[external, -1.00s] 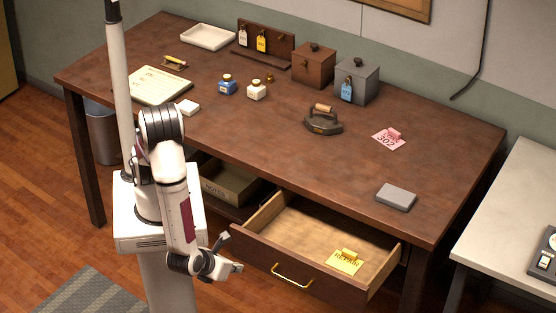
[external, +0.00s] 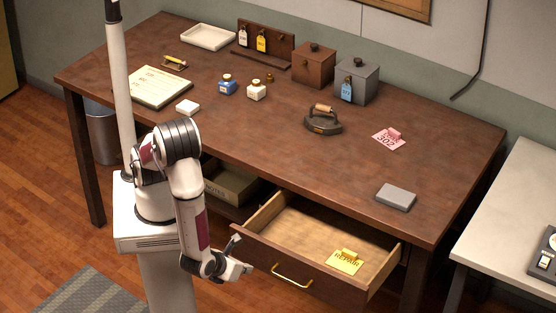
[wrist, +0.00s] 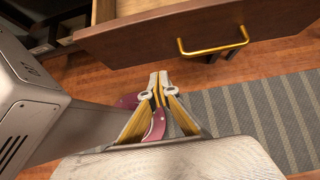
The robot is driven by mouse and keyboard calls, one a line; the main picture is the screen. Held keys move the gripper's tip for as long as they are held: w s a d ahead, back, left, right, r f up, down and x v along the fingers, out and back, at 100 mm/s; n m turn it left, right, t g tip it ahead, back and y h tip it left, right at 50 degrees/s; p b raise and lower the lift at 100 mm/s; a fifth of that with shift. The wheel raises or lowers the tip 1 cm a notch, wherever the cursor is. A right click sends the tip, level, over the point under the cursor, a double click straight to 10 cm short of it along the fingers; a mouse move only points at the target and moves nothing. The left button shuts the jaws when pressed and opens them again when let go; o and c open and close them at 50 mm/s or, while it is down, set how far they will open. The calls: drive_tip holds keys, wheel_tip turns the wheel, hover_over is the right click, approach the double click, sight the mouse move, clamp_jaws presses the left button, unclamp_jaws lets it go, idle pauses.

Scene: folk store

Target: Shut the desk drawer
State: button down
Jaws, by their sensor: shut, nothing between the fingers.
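The desk drawer (external: 316,278) is pulled out from under the desk top, with a brass handle (external: 291,276) on its wooden front. A yellow repair tag (external: 344,262) lies inside it. In the wrist view the drawer front (wrist: 150,38) crosses the top, with the handle (wrist: 213,46) at the upper right. My gripper (external: 247,269) is just left of the drawer front in the external view, apart from the handle. In the wrist view my gripper (wrist: 158,76) points at the drawer front from below, its fingers together and empty.
The brown desk (external: 240,140) carries an iron (external: 323,121), two boxes, ink bottles, a pink tag and a grey block (external: 396,197). An open shelf with a notes box (external: 230,185) is left of the drawer. The floor in front is clear, with a striped rug (wrist: 255,110).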

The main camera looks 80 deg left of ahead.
sight(265, 261)
drive_tip(key=shift+w+a+f, duration=0.45)
drive_tip(key=shift+w+a, duration=0.35)
drive_tip(key=shift+w+a+f, duration=0.45)
drive_tip(key=shift+w+a, duration=0.3)
drive_tip(key=shift+a, duration=0.05)
drive_tip(key=shift+w+a+f, duration=0.45)
drive_tip(key=shift+w+a, duration=0.35)
drive_tip(key=shift+w+a, duration=0.1)
drive_tip(key=w+a, duration=1.6)
drive_tip(key=shift+w+a, duration=0.65)
drive_tip(key=shift+w+r, duration=0.1)
